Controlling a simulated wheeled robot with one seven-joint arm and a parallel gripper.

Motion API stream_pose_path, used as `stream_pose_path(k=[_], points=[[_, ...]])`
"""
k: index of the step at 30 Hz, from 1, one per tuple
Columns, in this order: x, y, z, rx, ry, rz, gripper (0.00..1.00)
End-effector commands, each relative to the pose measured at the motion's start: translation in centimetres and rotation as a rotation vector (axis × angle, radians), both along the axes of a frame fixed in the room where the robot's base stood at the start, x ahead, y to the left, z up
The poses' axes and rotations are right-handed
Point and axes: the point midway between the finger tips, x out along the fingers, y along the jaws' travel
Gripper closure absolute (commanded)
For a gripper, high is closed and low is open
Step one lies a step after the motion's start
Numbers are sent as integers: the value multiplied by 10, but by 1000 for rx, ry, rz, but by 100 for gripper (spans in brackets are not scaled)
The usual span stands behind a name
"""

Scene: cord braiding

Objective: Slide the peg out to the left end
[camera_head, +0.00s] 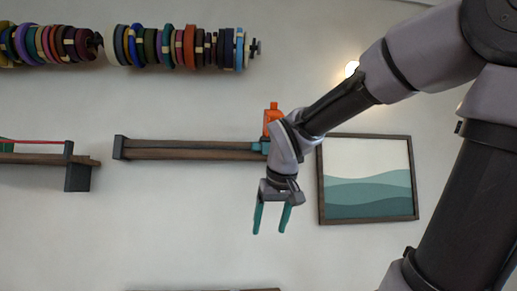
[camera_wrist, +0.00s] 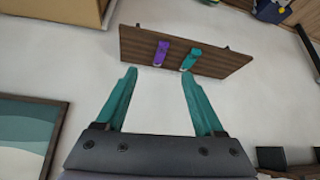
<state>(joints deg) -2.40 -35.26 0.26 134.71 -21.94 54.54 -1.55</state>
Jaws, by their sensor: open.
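A wooden rail (camera_head: 190,143) with a dark block at its left end is on the wall in the head view. An orange upright piece (camera_head: 272,110), which looks like the peg, stands at the rail's right end. A teal part (camera_head: 258,147) sits just below it, and my wrist hides some of that end. My gripper (camera_head: 271,222) hangs below and slightly right of the rail's right end, teal fingers pointing down, open and empty. In the wrist view the open fingers (camera_wrist: 156,95) have nothing between them, and the rail and orange piece cannot be made out.
Rolls of coloured cord or tape (camera_head: 180,47) hang above the rail. A framed wave picture (camera_head: 368,205) is close at right. Another rail with a red bar (camera_head: 35,142) is at left. The wrist view shows a wooden board (camera_wrist: 225,65) with purple and teal pieces.

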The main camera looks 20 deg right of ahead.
Motion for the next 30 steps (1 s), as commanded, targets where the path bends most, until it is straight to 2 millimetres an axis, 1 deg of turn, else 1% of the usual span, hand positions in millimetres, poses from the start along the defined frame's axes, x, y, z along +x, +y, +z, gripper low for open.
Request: stream_pose_path(k=[1,2,3,5,6,8,9,11,12,15,18,21,24,26,30], points=[[20,-11,13,-115,3,40,30],[32,-20,23,-193,1,64,30],[49,-30,36,-295,-1,94,30],[75,-43,57,-447,-7,135,30],[93,-50,73,-549,-13,162,30],[120,-58,98,-703,-23,200,30],[139,-62,116,-803,-32,222,30],[167,-64,143,-955,-48,253,30],[185,-64,161,-1050,-59,271,30],[223,-57,202,-1263,-89,301,30],[250,-46,232,-1422,-114,319,30],[265,-38,251,-1521,-131,325,30],[273,-35,259,-1564,-138,327,30],[277,-37,261,-1573,-139,326,30],[291,-49,260,-1572,-137,326,30]])
